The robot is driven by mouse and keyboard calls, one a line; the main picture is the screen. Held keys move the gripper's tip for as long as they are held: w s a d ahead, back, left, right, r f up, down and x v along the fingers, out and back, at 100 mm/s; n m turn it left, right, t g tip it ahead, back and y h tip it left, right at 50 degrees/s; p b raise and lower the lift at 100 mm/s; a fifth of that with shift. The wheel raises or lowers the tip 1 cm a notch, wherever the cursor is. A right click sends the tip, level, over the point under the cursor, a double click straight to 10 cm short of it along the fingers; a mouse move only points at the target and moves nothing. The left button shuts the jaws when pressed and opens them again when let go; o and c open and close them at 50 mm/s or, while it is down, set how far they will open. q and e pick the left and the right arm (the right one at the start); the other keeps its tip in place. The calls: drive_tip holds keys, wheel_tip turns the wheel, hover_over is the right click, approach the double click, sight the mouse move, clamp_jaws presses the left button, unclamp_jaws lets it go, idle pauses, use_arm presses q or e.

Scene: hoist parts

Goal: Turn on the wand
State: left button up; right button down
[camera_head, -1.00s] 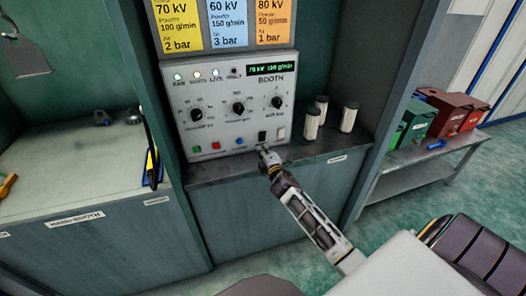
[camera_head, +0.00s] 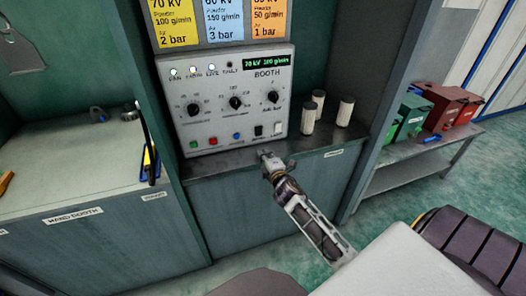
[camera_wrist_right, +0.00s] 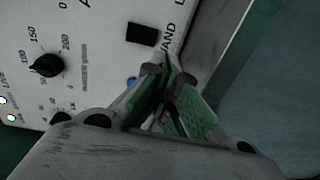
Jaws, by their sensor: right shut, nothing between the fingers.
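The grey booth control panel (camera_head: 225,100) stands on a shelf and has knobs, coloured buttons and a lit green display reading 70 kV 100 g/min. The black wand switch (camera_head: 258,130) is at its lower right; it also shows in the right wrist view (camera_wrist_right: 141,33) above the word WAND. I cannot tell which way it is tipped. My right gripper (camera_head: 266,155) is shut and empty, in front of and below the switch, apart from it. Its green-padded fingers (camera_wrist_right: 165,85) show in the right wrist view. My left gripper is out of view.
A white lamp switch (camera_head: 278,128) sits right beside the wand switch. Several pale cylinders (camera_head: 309,118) stand on the shelf (camera_head: 225,163) right of the panel. Green and red boxes (camera_head: 440,108) stand on a side table. The hand booth counter (camera_head: 70,165) is at the left.

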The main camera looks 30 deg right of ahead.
drive_tip(key=shift+f+v, duration=0.25)
drive_tip(key=shift+v, duration=0.95)
drive_tip(key=shift+f+v, duration=0.2)
drive_tip(key=shift+v, duration=1)
